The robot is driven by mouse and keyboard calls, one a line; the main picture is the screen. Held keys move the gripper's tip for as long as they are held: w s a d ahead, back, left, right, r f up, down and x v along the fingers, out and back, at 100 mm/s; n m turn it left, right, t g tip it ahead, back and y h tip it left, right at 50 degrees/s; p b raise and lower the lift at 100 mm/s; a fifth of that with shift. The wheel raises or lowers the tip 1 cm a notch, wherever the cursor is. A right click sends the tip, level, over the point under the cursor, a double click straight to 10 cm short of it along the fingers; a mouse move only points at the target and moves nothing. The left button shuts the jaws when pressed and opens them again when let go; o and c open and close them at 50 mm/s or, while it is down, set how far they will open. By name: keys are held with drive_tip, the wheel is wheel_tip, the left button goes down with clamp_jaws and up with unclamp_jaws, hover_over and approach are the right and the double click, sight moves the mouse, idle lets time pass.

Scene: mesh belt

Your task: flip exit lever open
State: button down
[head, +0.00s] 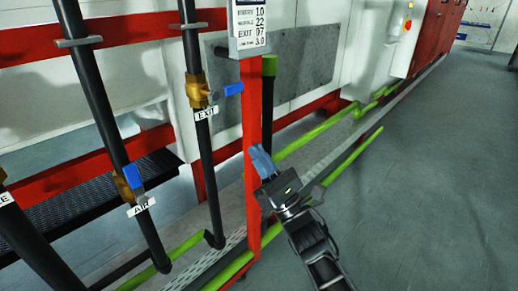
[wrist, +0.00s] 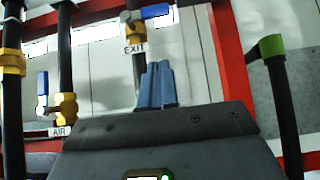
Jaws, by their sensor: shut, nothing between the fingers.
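The EXIT valve (head: 197,91) is a brass body on a black vertical pipe, with a white EXIT label just below it. Its blue exit lever (head: 233,89) sticks out to the right, across the pipe, with its tip close to the red post. In the wrist view the exit lever (wrist: 155,11) shows at the top, above the fingers and pointing right. My gripper (head: 260,158) is shut and empty, below and to the right of the lever and apart from it. Its blue-grey fingers (wrist: 157,84) are together in the wrist view, below the EXIT label.
A red post (head: 252,115) with a sign (head: 248,25) stands just right of the lever. The AIR valve's blue lever (head: 132,175) is on the pipe to the left. A green-capped black post (head: 268,75) stands behind the red post. Open floor (head: 420,170) lies to the right.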

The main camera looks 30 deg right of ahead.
sight(227, 91)
drive_tip(key=w+a+r+p, duration=0.1)
drive_tip(key=w+r+p, duration=0.1)
drive_tip(key=w+r, duration=0.3)
wheel_tip(227, 91, up, 4)
drive_tip(key=shift+a+r, duration=0.15)
drive_tip(key=shift+a, duration=0.2)
drive_tip(key=shift+d+n+y+b, duration=0.1)
drive_tip(key=shift+n+y+b, duration=0.25)
drive_tip(key=shift+n+y, duration=0.05)
